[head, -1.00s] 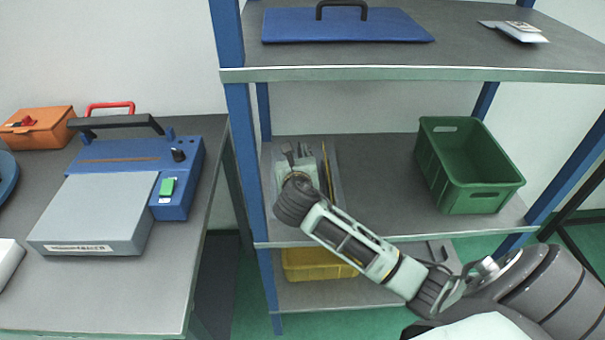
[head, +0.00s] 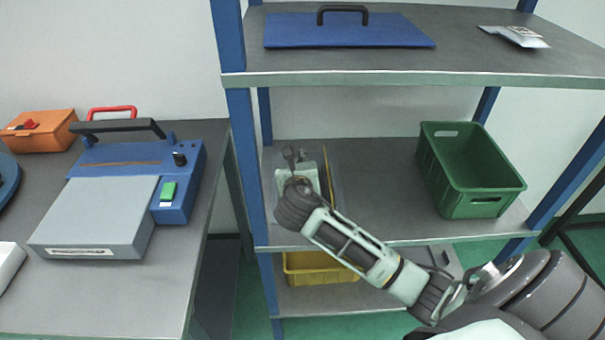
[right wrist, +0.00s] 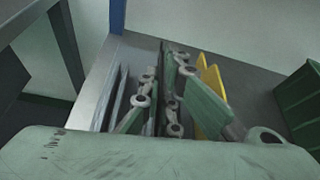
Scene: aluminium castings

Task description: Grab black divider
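My right gripper (head: 291,154) reaches into a grey holder on the middle shelf, at its left end. In the right wrist view its fingers (right wrist: 158,95) are close together, on either side of a thin upright dark plate, the black divider (right wrist: 158,72). The fingers look shut on it, though its lower part is hidden by the gripper. A yellow divider (right wrist: 212,85) stands just right of the fingers, and thin grey plates (right wrist: 115,98) stand to the left. In the head view the gripper and wrist hide most of the holder. My left gripper is not in view.
A green crate (head: 485,205) stands at the right of the middle shelf (head: 385,185), with bare shelf between. A blue post (head: 243,150) is close left of my gripper. The upper shelf (head: 455,72) is overhead. A yellow bin (head: 315,270) is below.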

